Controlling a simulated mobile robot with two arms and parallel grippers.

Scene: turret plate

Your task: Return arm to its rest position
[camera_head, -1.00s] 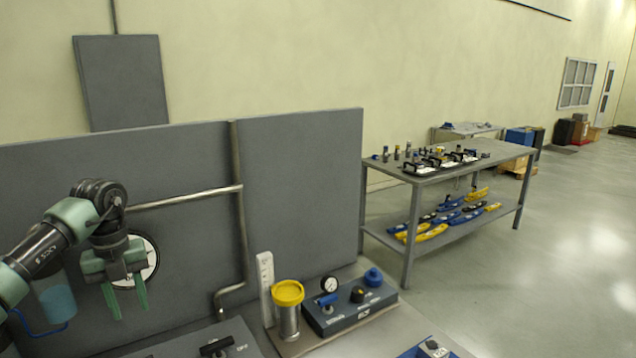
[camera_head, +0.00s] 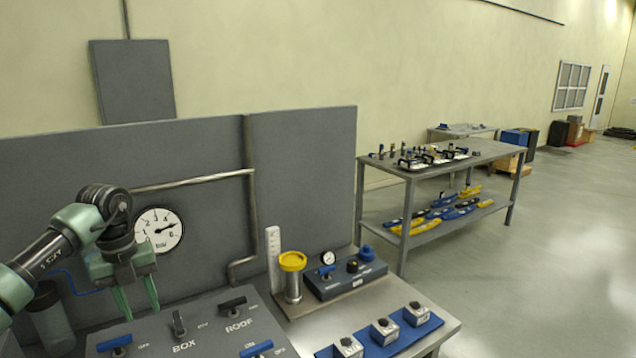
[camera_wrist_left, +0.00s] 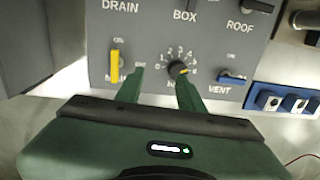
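My left gripper (camera_head: 138,298) is at the left of the head view, pointing down above the near part of a grey control panel (camera_head: 215,323). Its two green fingers are apart with nothing seen held between them. In the left wrist view the open fingers (camera_wrist_left: 160,78) reach over the panel face (camera_wrist_left: 150,45). A black rotary knob with a numbered scale (camera_wrist_left: 178,68) shows by the right fingertip; I cannot tell whether they touch. The right arm and gripper are out of view.
The panel carries a yellow lever (camera_wrist_left: 115,66), a BOX switch (camera_head: 179,323), a ROOF switch (camera_head: 232,304) and a blue VENT switch (camera_wrist_left: 232,79). A pressure gauge (camera_head: 159,229) and pipe (camera_head: 250,200) are behind. A yellow-topped cylinder (camera_head: 293,277) and blue tray (camera_head: 388,337) stand right.

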